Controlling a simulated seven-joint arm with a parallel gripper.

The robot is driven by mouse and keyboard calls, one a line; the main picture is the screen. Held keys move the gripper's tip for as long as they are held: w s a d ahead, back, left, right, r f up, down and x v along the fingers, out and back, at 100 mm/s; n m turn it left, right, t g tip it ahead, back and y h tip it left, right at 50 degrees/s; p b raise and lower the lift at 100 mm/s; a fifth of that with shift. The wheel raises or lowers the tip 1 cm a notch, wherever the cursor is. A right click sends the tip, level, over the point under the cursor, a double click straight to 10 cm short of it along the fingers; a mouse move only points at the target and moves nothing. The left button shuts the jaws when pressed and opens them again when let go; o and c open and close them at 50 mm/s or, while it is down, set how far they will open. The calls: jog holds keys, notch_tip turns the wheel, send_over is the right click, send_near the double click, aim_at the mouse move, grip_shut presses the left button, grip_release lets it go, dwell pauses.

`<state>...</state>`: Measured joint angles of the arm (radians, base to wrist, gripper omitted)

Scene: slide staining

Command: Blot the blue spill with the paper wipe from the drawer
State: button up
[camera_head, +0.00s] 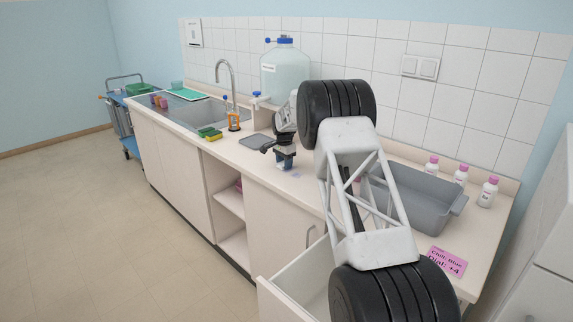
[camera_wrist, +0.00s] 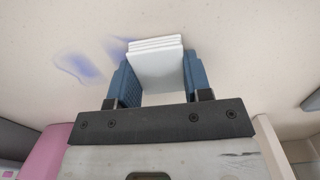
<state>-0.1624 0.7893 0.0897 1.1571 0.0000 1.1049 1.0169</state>
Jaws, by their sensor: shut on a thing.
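My gripper (camera_wrist: 158,80) is shut on a folded white paper wipe (camera_wrist: 156,66), held between its two blue fingers. The blue spill (camera_wrist: 78,66) is a smeared patch on the pale worktop, just left of the wipe in the wrist view. Some faint blue also shows close beside the left finger. I cannot tell whether the wipe touches the worktop. In the head view my gripper (camera_head: 285,162) is low over the counter between the sink and the grey tub; the wipe is hard to make out there. The drawer (camera_head: 283,287) is open at the front, partly hidden by my arm.
The grey tub (camera_head: 450,211) stands right of my arm, with white pink-capped bottles (camera_head: 459,175) behind it. A pink note (camera_head: 446,261) lies at the front right. A grey tray (camera_head: 256,142), a sponge (camera_head: 208,133) and the sink (camera_head: 205,108) are to the left. A large water carboy (camera_head: 284,72) stands behind.

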aim_at(304, 176)
jog(key=shift+s+d+r, duration=0.2)
jog(key=shift+s+d, duration=0.05)
jog(key=shift+d, duration=0.1)
jog(key=shift+s+d+f, duration=0.4)
jog(key=shift+s+d, duration=0.1)
jog(key=shift+s, duration=0.1)
jog(key=shift+s+d+r, duration=0.2)
jog(key=shift+s+d, duration=0.25)
jog(key=shift+d, duration=0.05)
jog(key=shift+s+d+f, duration=0.2)
jog(key=shift+s+d, duration=0.3)
jog(key=shift+s, duration=0.05)
jog(key=shift+s+d+r, duration=0.15)
jog(key=shift+s+d, duration=0.6)
jog(key=shift+d, duration=0.05)
jog(key=shift+s+d, duration=0.55)
jog(key=shift+s, duration=0.05)
jog(key=shift+s+d, duration=0.45)
jog(key=shift+d, duration=0.05)
jog(key=shift+s+d, duration=0.3)
jog(key=shift+s+r, duration=0.1)
notch_tip(304, 176, up, 8)
jog(key=shift+d, duration=0.1)
